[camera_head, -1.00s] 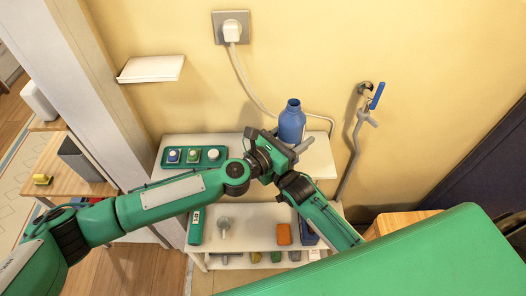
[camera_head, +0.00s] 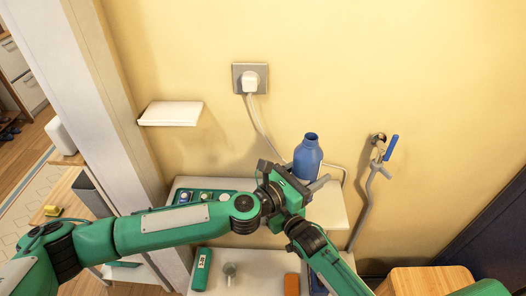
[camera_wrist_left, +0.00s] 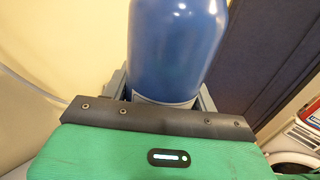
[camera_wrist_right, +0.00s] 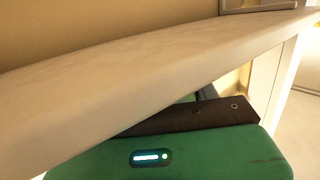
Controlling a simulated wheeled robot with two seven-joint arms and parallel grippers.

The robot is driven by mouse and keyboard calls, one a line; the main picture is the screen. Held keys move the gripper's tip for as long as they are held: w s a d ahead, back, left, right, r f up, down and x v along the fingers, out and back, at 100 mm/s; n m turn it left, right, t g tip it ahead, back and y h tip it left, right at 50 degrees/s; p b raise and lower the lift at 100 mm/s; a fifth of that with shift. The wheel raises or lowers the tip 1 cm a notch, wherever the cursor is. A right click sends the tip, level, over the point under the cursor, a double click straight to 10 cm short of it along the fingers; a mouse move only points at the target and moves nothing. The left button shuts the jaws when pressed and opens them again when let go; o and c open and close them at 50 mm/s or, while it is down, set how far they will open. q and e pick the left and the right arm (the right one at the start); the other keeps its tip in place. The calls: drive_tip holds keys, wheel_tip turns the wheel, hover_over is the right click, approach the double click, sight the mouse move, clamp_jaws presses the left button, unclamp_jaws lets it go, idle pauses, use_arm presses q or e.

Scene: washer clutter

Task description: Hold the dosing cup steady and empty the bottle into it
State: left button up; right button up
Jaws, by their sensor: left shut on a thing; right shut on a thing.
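The blue bottle (camera_head: 308,160) is upright at the back right of the upper shelf. My left gripper (camera_head: 292,184) is shut on its lower part; the bottle also fills the middle of the left wrist view (camera_wrist_left: 178,45). The bottle's mouth points up. My right arm comes in from the lower right, and its gripper is hidden behind the arms in the head view. In the right wrist view my right gripper (camera_wrist_right: 200,108) is shut, but a pale board hides its fingertips and what they hold. I cannot make out the dosing cup for certain.
The pale shelf board (camera_wrist_right: 130,75) crosses close in front of my right gripper. A green tray (camera_head: 214,194) with small round items stands left on the upper shelf. A grey mug-like object (camera_head: 230,270), a green box (camera_head: 201,268) and an orange item (camera_head: 292,284) are lower down.

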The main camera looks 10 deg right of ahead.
idle(0.4)
drive_tip(key=o, duration=1)
drive_tip(key=shift+o, duration=0.2)
drive_tip(key=v, duration=1.2)
drive_tip(key=shift+s+f, duration=0.1)
